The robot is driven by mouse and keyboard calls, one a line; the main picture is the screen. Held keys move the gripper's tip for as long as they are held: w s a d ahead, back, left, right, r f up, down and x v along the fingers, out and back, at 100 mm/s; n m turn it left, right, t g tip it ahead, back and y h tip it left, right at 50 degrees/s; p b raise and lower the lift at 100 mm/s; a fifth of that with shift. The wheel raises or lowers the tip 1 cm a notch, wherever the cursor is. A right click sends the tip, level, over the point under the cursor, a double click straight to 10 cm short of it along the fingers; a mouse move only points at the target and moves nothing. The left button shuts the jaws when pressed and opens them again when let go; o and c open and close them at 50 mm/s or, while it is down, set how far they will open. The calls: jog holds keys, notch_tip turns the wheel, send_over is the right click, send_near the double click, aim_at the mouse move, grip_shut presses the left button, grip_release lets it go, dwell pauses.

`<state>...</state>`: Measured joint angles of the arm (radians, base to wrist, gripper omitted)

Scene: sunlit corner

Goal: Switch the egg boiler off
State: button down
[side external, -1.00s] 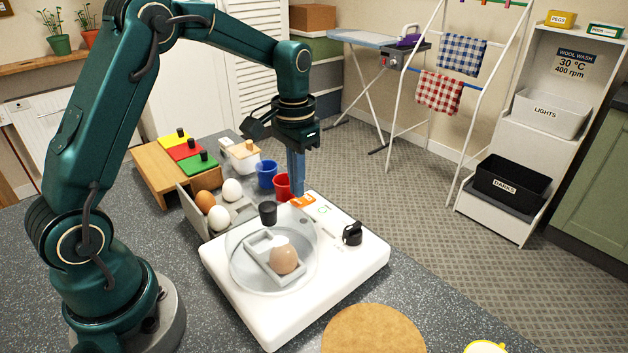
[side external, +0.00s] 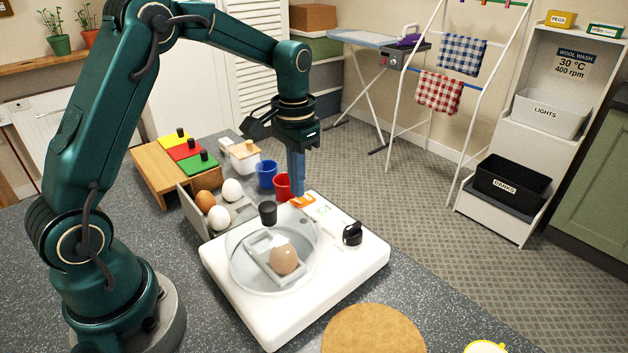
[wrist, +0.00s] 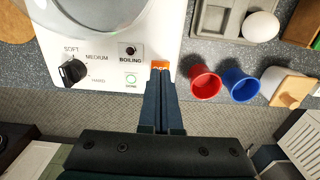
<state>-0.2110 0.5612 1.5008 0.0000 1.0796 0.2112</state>
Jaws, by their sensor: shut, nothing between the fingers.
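The egg boiler (side external: 345,275) is a white box with a clear domed lid (side external: 240,265); a brown egg (side external: 284,259) sits inside. The BOILING lamp (wrist: 130,50) looks dark; the DONE panel (wrist: 131,79) is pale with a green outline. An orange lettered part (wrist: 160,65) lies at the panel's edge, partly hidden by my fingertips. My gripper (side external: 297,192) is shut and empty, pointing down at that part. Whether it touches cannot be told.
A red cup (wrist: 205,82) and blue cup (wrist: 239,84) stand close beside my fingers. An egg tray (side external: 240,210), a wooden-lidded container (side external: 243,156) and a wooden stand (side external: 150,175) lie behind. A round cork mat (side external: 373,332) lies in front.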

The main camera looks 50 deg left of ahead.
jog(key=shift+f, duration=0.9)
dwell(0.8)
jog(key=shift+r, duration=3.55)
notch_tip(320, 180, up, 5)
jog(key=t, duration=0.2)
send_over(298, 202)
jog(key=s+d, duration=0.1)
jog(key=d, duration=0.1)
jog(key=s+d+r+t, duration=0.1)
jog(key=s+d+r, duration=0.15)
jog(key=s, duration=0.25)
jog(key=s+f+t, duration=0.1)
jog(key=s, duration=0.2)
jog(key=s+d+f, duration=0.1)
jog(key=s, duration=0.3)
jog(key=s+d+f+t, duration=0.1)
jog(key=s, duration=0.2)
jog(key=shift+s+d+f+t, duration=0.1)
jog(key=shift+s+f+t, duration=0.15)
jog(key=shift+s+t, duration=0.05)
jog(key=shift+f, duration=0.4)
